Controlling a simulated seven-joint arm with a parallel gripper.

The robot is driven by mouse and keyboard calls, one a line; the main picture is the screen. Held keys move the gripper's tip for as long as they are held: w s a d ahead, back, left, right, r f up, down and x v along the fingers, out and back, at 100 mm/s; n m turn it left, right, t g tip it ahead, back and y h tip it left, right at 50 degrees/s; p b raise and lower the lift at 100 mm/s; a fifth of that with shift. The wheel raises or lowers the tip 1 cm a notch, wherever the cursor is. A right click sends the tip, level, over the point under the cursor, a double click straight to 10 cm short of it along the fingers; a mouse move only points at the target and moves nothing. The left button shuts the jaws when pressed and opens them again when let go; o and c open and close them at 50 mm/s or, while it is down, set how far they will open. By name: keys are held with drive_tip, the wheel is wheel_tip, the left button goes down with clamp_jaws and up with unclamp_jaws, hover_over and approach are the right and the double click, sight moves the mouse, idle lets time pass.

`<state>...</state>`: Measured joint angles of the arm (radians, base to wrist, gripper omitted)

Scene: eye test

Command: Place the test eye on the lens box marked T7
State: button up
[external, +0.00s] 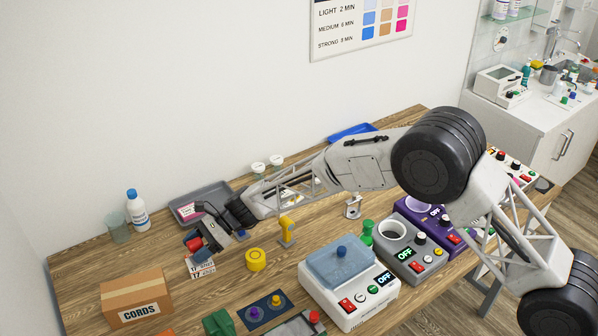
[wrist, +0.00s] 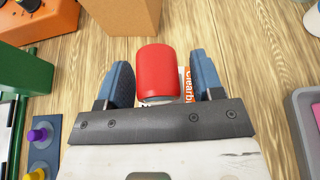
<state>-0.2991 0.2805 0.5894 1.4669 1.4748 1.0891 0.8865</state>
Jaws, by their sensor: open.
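A red rounded cylinder with a pale lower end (wrist: 158,72) stands between my fingers in the wrist view; in the external view it is a small red shape (external: 194,243). I cannot tell whether it is the test eye. My gripper (wrist: 160,64) is open, with one blue finger on each side of it and narrow gaps showing. In the external view my gripper (external: 198,250) is low over the table's left part. A white card or flat box (external: 203,270) with dark and red marks lies under it, partly hidden; its mark is too small to read surely. Orange lettering (wrist: 182,84) shows behind the cylinder.
A cardboard box marked CORDS (external: 136,303) stands in front and left. A grey tray (external: 215,192) lies behind my gripper. A yellow round thing (external: 256,260) and yellow stand (external: 286,231) are to the right. A white device (external: 350,300) is further right.

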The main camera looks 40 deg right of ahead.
drive_tip(key=v, duration=1.2)
idle(0.7)
drive_tip(key=s+d+r+n+h, duration=0.25)
drive_tip(key=s+d+r, duration=0.2)
drive_tip(key=s, duration=0.35)
drive_tip(key=s+d+r+n+h, duration=0.2)
drive_tip(key=s+d+r+n, duration=0.15)
drive_tip(key=s+d, duration=0.35)
drive_tip(key=s+d+r+n+h, duration=0.25)
drive_tip(key=s+d+r, duration=0.2)
drive_tip(key=s, duration=0.55)
drive_tip(key=s+d+n+t+h, duration=0.1)
drive_tip(key=s+d+n+h, duration=0.1)
drive_tip(key=s+d, duration=0.3)
drive_tip(key=s+d+n+h, duration=0.2)
drive_tip(key=s+d+n, duration=0.2)
drive_tip(key=s, duration=1)
drive_tip(key=s+d+n+t+h, duration=0.1)
drive_tip(key=s+d+n+h, duration=0.1)
drive_tip(key=s+d, duration=0.4)
drive_tip(key=s+n, duration=0.1)
drive_tip(key=s, duration=0.2)
drive_tip(key=shift+s+r+t+h, duration=0.2)
drive_tip(key=shift+r+t+h, duration=0.1)
drive_tip(key=shift+h, duration=0.1)
